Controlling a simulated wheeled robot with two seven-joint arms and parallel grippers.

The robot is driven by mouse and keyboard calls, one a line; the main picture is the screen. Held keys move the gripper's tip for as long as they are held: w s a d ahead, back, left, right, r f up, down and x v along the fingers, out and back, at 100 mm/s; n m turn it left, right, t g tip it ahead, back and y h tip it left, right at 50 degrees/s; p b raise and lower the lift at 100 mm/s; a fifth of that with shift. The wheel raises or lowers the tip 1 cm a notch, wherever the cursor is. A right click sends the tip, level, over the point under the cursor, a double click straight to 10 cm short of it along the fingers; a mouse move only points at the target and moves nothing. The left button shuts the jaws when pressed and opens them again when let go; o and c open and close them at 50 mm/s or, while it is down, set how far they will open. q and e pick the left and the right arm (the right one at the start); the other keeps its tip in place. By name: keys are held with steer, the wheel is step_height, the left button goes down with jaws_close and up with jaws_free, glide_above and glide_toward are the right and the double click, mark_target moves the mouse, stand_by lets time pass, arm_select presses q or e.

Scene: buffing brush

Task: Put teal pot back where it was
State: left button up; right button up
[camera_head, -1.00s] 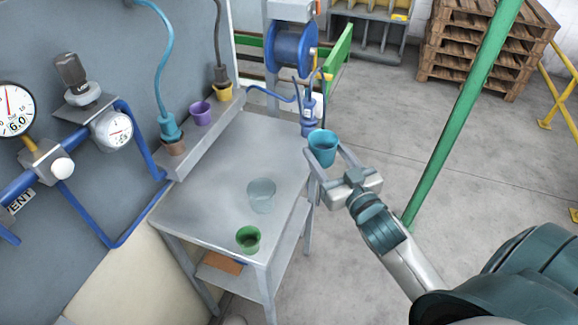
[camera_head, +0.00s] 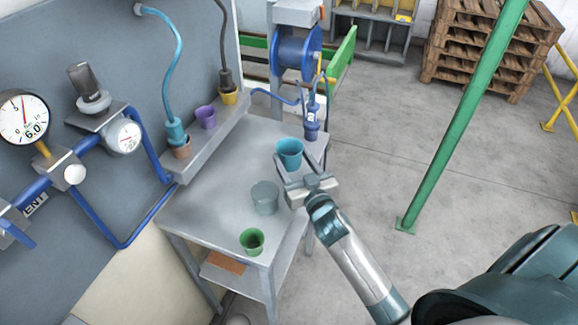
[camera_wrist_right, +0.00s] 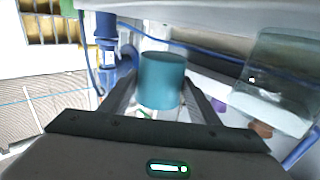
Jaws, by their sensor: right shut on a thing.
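The teal pot (camera_head: 289,152) is held by my right gripper (camera_head: 291,166) over the right part of the grey table (camera_head: 190,213). In the right wrist view the teal pot (camera_wrist_right: 162,80) sits between the two dark fingers, which are shut on it. A translucent grey-green pot shape (camera_head: 265,198) is on the table, to the lower left of the held pot. It shows at the right of the right wrist view (camera_wrist_right: 278,80). A green pot (camera_head: 251,241) stands near the table's front edge. My left gripper is not in view.
A raised ledge along the wall holds a purple pot (camera_head: 206,117), a yellow pot (camera_head: 229,96) and a brown pot (camera_head: 182,149). A blue bottle (camera_head: 311,122) stands at the table's back right corner, close to the held pot. A green post (camera_head: 465,120) rises at the right.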

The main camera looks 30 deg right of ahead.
mark_target(289, 169)
steer(key=shift+w+a+f, duration=0.3)
steer(key=shift+w+f, duration=0.05)
steer(key=shift+w, duration=0.1)
step_height(289, 169, down, 4)
steer(key=shift+r+p, duration=0.25)
steer(key=shift+p, duration=0.1)
steer(key=shift+f, duration=0.25)
steer(key=shift+f, duration=0.2)
steer(key=o, duration=0.8)
steer(key=shift+c, duration=0.2)
steer(key=shift+s+r, duration=0.1)
steer(key=shift+r, duration=0.15)
